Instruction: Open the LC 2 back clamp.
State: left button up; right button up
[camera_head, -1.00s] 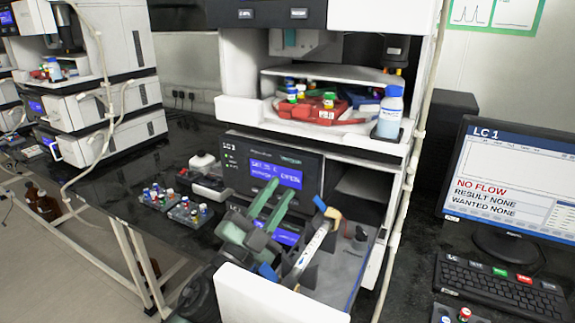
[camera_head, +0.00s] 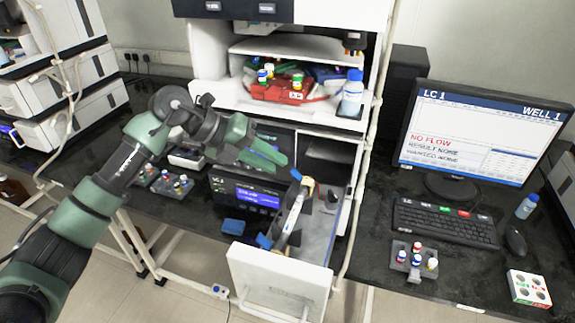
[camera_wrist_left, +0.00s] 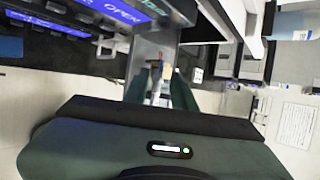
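An open drawer with a white front (camera_head: 262,270) sticks out of the middle instrument. In it lies a slim pale column (camera_head: 291,216), running front to back. A blue clamp piece (camera_head: 263,241) shows at its near end. A blue and orange piece (camera_head: 304,180) shows at its far end; whether that clamp is open or shut is too small to tell. My left gripper (camera_head: 273,153) is above and left of the far end, apart from it. Its fingers are parted and empty in the left wrist view (camera_wrist_left: 160,88). My right gripper is not in view. No LC 2 label is readable.
The instrument display (camera_head: 257,196) is lit blue; the left wrist view shows "OPEN" on a display (camera_wrist_left: 122,12). A monitor (camera_head: 480,135) reads LC 1. Vial racks (camera_head: 174,186) stand left of the drawer. A blue block (camera_head: 233,226) sits left of the drawer.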

pick_arm(q)
jog(key=shift+p+x, duration=0.55)
jog(key=shift+x, duration=2.1)
jog(key=shift+r, duration=0.1)
grip_shut()
